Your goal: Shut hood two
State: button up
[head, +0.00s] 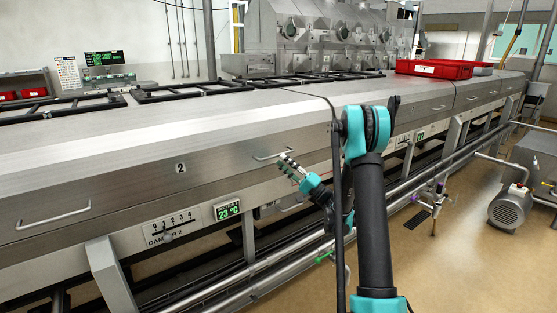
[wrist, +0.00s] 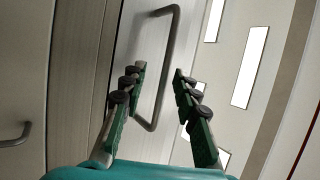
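Hood two (head: 120,180) is a long brushed-metal cover marked with a small "2" plate (head: 180,167). It lies down, about level with the neighbouring hood; I see no clear gap under its front edge. It has a left handle (head: 53,215) and a right handle (head: 272,154). My gripper (head: 287,165) is at the right handle, in front of the hood's face. In the wrist view my gripper (wrist: 159,72) is open, and the bent handle bar (wrist: 168,85) shows between the fingers. I cannot tell whether a finger touches it.
A damper scale (head: 170,228) and a green temperature display (head: 228,210) sit below the hood. Red trays (head: 434,69) rest on the farther hood. Pipes (head: 270,285) run low along the machine. A motor (head: 509,208) stands at the right; tan floor (head: 440,260) lies between.

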jog(key=shift+v, duration=1.8)
